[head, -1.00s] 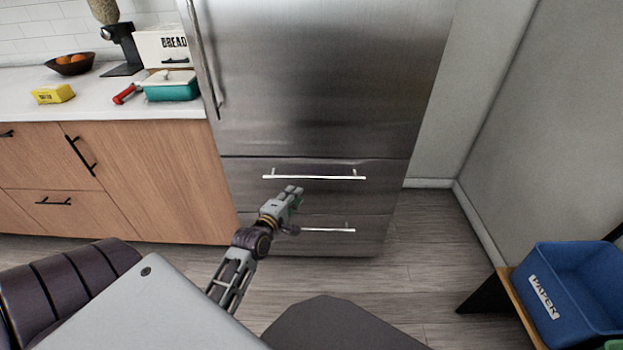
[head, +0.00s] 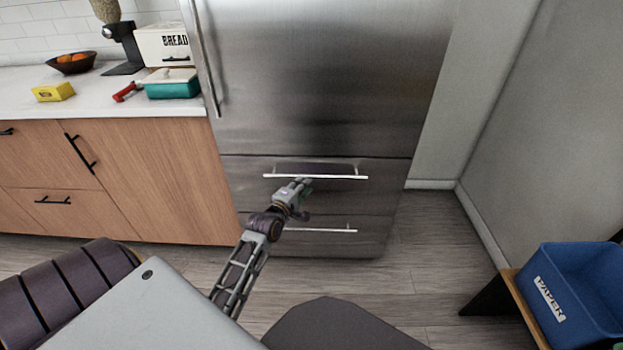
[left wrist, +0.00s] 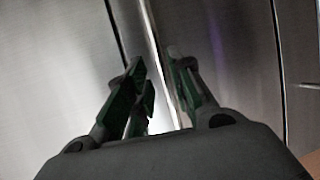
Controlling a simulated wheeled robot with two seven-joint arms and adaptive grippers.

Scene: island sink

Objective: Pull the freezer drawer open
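The steel fridge (head: 320,75) has two closed drawers at its bottom, one above the other. The upper drawer (head: 390,170) has a long horizontal bar handle (head: 335,177); the lower drawer (head: 370,240) has a similar bar (head: 335,230). My left gripper (head: 303,182) is at the left half of the upper handle. In the left wrist view, my left gripper (left wrist: 156,60) has its fingers apart, with the bright handle bar (left wrist: 153,40) running between them. The bar looks close to the right finger; I cannot tell whether they touch. My right gripper is out of view.
Wooden cabinets (head: 150,180) under a white counter (head: 110,100) stand left of the fridge. A blue paper bin (head: 570,300) stands at the lower right. The floor (head: 420,260) in front of the drawers looks clear to the right.

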